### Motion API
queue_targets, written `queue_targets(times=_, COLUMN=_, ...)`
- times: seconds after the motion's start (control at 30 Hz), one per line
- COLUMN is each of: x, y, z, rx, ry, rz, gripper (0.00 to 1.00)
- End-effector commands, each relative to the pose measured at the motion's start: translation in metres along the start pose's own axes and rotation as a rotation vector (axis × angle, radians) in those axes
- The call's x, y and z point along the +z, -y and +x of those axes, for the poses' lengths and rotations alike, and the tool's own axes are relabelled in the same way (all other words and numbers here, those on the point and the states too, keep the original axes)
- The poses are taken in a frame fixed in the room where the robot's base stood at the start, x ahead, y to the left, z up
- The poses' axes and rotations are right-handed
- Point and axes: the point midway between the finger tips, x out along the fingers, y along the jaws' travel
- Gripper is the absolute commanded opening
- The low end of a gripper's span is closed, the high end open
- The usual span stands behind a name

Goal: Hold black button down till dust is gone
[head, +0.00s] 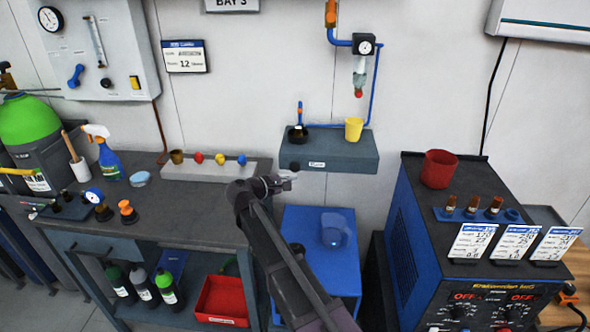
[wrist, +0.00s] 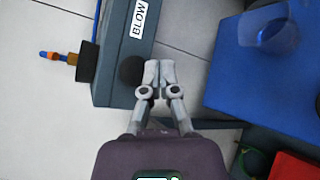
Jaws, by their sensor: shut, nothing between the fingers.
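A grey-blue box (head: 345,152) is mounted on the wall; its front face carries a white label, read as BLOW in the wrist view (wrist: 143,18). A round black button (wrist: 130,70) sits on that face beside the label. My gripper (wrist: 160,68) is shut and empty, its fingertips together just right of the button in the wrist view. Whether they touch it I cannot tell. In the head view my gripper (head: 288,180) is by the box's lower left front. I cannot make out any dust.
A blue cabinet (head: 340,275) with a clear cup (head: 335,232) stands below the box. On the box are a black pot (head: 298,134) and a yellow cup (head: 354,129). A workbench (head: 190,205) is left, a welder (head: 440,240) right.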

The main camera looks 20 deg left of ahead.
Motion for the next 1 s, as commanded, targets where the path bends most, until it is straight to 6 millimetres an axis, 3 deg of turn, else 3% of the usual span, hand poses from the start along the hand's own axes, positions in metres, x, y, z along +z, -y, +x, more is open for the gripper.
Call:
queue_targets(times=0.33, x=0.012, y=0.012, z=-0.017, rx=0.001, ry=-0.001, rz=0.000, gripper=0.00)
queue_targets(times=1.0, x=0.012, y=0.013, z=-0.018, rx=0.001, ry=-0.001, rz=0.000, gripper=0.00)
